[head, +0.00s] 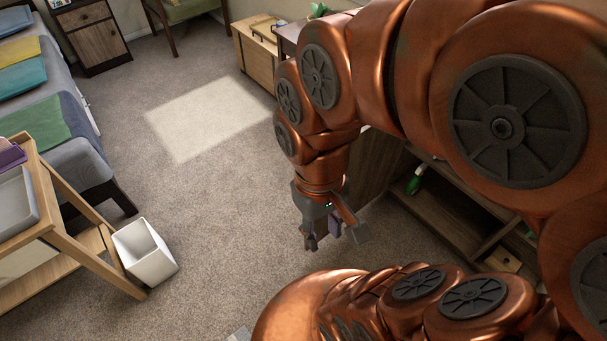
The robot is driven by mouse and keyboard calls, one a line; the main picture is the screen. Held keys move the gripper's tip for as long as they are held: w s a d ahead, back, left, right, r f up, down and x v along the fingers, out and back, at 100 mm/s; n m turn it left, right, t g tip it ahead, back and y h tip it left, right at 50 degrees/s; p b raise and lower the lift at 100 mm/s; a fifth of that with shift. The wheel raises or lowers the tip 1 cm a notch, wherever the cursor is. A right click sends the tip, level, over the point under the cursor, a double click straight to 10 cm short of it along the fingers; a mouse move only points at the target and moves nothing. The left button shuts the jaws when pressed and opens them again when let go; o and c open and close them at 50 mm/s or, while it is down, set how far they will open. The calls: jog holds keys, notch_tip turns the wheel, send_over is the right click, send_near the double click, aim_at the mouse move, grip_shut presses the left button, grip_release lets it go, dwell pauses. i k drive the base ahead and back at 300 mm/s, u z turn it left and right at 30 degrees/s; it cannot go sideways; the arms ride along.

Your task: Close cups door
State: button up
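A dark brown wooden cabinet (447,207) stands at the right, partly behind my arm. Its inside shows, with a shelf and a divider. A brown upright panel (373,172) stands at its left end, just behind my gripper. I cannot tell whether this panel is the cups door standing open or the cabinet's side. No cups can be made out. My gripper (331,236) hangs pointing down over the carpet, in front of the panel. Its fingers are apart with nothing between them. Whether it touches the panel cannot be told.
A green bottle (414,180) is in the cabinet. A white bin (144,252) stands beside a wooden table (62,208) at the left. A bed (62,150) is behind it. A light wooden chest (256,58) is at the back. The carpet between is clear.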

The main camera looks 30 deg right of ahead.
aim_at(373, 157)
jog(key=u, duration=0.75)
jog(key=i, duration=1.7)
jog(key=z, duration=3.4)
jog(key=k, duration=0.5)
jog(key=u, duration=0.9)
jog(key=i, duration=0.15)
jog(key=u, duration=0.75)
